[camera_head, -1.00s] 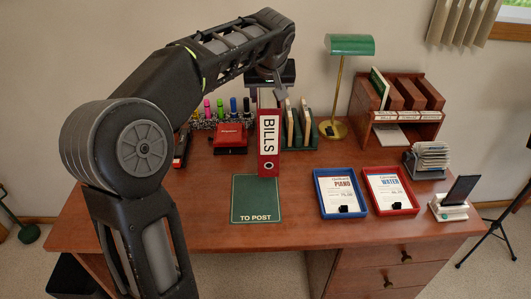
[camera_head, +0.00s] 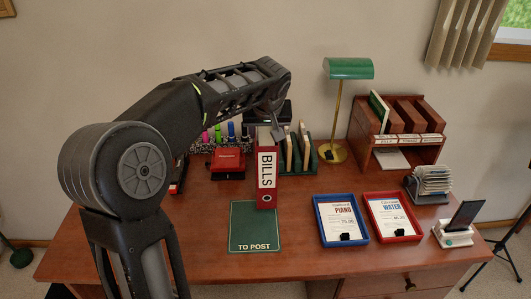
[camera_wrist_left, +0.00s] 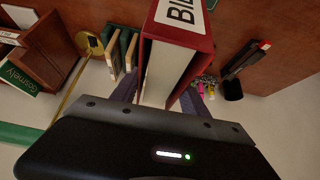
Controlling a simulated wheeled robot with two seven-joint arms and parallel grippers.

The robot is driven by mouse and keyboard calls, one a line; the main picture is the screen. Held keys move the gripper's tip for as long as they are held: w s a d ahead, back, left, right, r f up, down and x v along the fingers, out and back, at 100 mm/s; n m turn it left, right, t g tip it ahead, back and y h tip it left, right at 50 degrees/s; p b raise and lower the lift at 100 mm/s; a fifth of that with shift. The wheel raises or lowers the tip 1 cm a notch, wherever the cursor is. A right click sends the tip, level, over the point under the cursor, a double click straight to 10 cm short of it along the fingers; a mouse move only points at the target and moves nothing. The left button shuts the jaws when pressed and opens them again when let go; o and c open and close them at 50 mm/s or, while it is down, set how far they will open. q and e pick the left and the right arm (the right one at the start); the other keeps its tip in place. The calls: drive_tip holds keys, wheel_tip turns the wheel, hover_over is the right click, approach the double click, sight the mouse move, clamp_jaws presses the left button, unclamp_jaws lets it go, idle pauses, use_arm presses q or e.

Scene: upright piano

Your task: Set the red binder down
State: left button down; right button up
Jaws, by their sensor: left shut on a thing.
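The red binder (camera_head: 267,196), with a white BILLS label on its spine, is upright over the desk, in front of the rack. Its lower end overlaps the far right corner of the green TO POST mat (camera_head: 254,232) in the head view; I cannot tell whether it touches the desk. My left gripper (camera_head: 268,127) is shut on the binder's upper part from above. In the left wrist view the binder (camera_wrist_left: 190,40) stands between the two fingers (camera_wrist_left: 160,97). My right gripper is not in view.
A green rack (camera_head: 306,163) with light-coloured books is right beside the binder. A red box (camera_head: 228,164) and marker pens stand to its left. A blue tray (camera_head: 341,239) and a red tray (camera_head: 411,235) lie to the right. A green lamp (camera_head: 348,68) stands behind.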

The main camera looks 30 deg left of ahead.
use_arm(q)
drive_tip(key=shift+f, duration=0.5)
drive_tip(key=shift+f, duration=1.9)
drive_tip(key=shift+f, duration=0.15)
drive_tip(key=c, duration=0.6)
unclamp_jaws()
